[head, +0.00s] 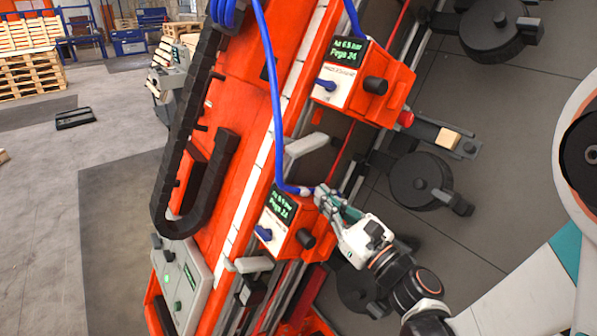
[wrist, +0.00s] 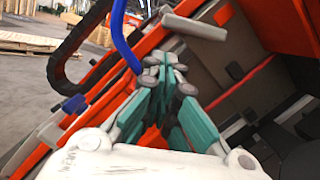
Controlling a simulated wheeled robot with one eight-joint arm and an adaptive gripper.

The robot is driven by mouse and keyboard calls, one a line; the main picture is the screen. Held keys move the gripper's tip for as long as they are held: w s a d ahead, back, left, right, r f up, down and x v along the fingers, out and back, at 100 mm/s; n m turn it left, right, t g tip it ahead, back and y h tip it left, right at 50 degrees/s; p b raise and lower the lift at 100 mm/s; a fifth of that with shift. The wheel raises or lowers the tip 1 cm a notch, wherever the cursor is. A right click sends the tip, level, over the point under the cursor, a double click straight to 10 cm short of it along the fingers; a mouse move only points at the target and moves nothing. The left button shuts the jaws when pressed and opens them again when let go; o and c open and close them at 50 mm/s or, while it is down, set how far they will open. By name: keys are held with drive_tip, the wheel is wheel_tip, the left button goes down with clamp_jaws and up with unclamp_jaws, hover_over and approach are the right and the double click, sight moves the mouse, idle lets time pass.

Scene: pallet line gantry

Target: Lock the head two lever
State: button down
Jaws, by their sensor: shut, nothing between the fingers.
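Two orange heads with green-lettered displays sit along the tilted gantry, the upper head (head: 372,88) and the lower head (head: 285,222). I cannot read which is head two. The upper head has a blue lever (head: 326,85), the lower one a similar blue lever (head: 263,233). A pale grey bar handle (head: 305,147) sticks out above the lower head, and another (head: 253,264) sits below it. My gripper (head: 323,193) is at the upper right corner of the lower head, shut and empty. In the wrist view its green fingers (wrist: 166,68) are together, below the grey bar.
A blue hose (head: 274,95) runs down to the lower head, close beside my fingers. A black cable chain (head: 188,130) curves along the orange beam at left. A grey control box (head: 183,280) is at lower left. Dark round rollers (head: 420,181) lie to the right. Pallets (head: 30,60) stand far back.

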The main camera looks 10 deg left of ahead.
sight(308, 144)
drive_tip(key=shift+r, duration=0.1)
drive_tip(key=shift+w+a+r+p, duration=0.15)
drive_tip(key=shift+w+a+p, duration=0.05)
drive_tip(key=shift+a+p, duration=0.15)
drive_tip(key=p+x, duration=0.1)
drive_tip(key=x, duration=0.8)
drive_tip(key=shift+w, duration=0.1)
drive_tip(key=shift+a, duration=0.15)
